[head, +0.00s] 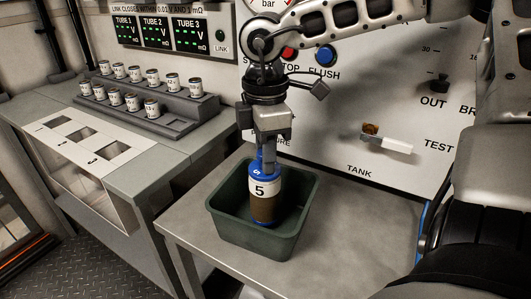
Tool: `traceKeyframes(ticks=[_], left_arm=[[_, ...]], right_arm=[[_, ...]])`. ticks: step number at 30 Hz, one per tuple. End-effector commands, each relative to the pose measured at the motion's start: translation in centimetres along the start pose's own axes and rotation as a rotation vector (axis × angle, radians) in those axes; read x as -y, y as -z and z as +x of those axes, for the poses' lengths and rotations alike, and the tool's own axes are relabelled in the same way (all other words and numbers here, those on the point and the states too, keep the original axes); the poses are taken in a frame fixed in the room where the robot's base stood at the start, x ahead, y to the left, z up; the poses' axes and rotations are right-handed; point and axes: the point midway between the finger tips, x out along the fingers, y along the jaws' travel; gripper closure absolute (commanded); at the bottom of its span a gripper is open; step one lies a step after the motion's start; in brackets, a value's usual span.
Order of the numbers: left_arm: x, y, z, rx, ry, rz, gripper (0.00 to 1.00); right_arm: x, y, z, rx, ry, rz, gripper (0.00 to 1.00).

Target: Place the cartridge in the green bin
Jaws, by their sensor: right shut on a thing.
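The cartridge (263,190) is a cylinder with a blue top, a white band marked 5 and a brown lower part. It is upright inside the opening of the green bin (231,232), which stands on a grey table. My right gripper (267,163) points down from above and is shut on the top of the cartridge. The cartridge's lower end is inside the bin; I cannot tell whether it touches the bin floor. My left gripper is not in view.
A stepped rack (160,112) with several small numbered canisters stands on the left counter, beside a white plate (112,158) with square openings. A panel with buttons and a TEST lever (386,140) rises behind the bin. The grey table (345,215) is clear right of the bin.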

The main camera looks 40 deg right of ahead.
Motion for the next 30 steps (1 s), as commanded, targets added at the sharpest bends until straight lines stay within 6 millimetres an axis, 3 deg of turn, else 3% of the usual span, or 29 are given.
traceKeyframes(ticks=[8, 9, 11, 22, 26, 30], left_arm=[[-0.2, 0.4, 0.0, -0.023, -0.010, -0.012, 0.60], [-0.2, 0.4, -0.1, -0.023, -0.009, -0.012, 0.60], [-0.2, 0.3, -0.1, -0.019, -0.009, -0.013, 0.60], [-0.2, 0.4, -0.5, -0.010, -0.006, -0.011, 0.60], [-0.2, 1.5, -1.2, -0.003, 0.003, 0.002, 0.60], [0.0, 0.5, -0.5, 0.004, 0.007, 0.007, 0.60]], right_arm=[[0.0, 0.0, 0.5, 0.000, 0.000, 0.001, 1.00], [0.0, 0.0, 0.5, 0.000, 0.001, 0.001, 0.67], [0.0, 0.0, 0.5, 0.000, 0.001, 0.001, 0.53], [0.0, 0.0, 0.1, 0.000, 0.001, 0.001, 0.53], [0.0, 0.0, -1.2, -0.001, 0.002, 0.001, 0.53], [-0.1, 0.0, -3.8, -0.001, -0.008, 0.003, 0.53]])
